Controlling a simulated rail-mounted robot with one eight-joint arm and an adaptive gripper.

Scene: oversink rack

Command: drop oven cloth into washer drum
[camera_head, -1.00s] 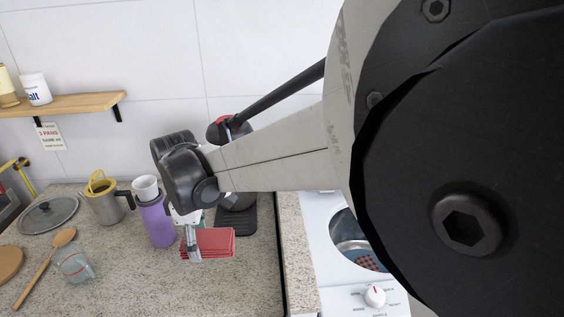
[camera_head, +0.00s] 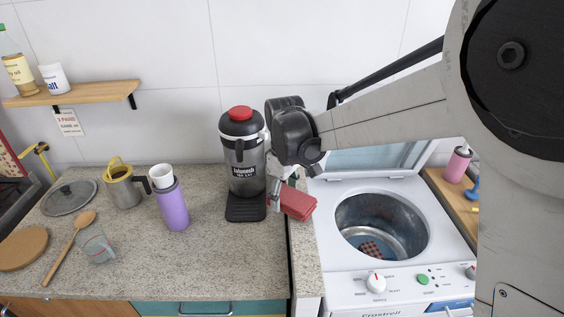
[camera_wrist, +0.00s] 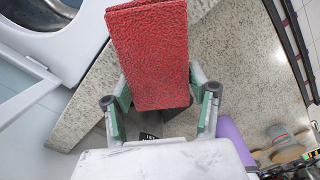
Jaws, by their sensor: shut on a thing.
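The oven cloth (camera_head: 298,202) is a folded red cloth. My gripper (camera_head: 277,190) is shut on it and holds it above the counter's right end, beside the washer. In the wrist view the cloth (camera_wrist: 152,50) sticks out flat between my two green-padded fingers. The washer (camera_head: 335,275) is a white top-loader with its lid raised at the back. Its round metal drum (camera_head: 385,222) is open, to the right of the cloth. A red checked cloth (camera_head: 372,250) lies at the drum's bottom. In the wrist view the drum opening shows at the top left.
A black blender-like appliance (camera_head: 240,150) with a red top stands left of my gripper. A pink bottle (camera_head: 457,165) stands right of the washer. The counter's front middle is clear.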

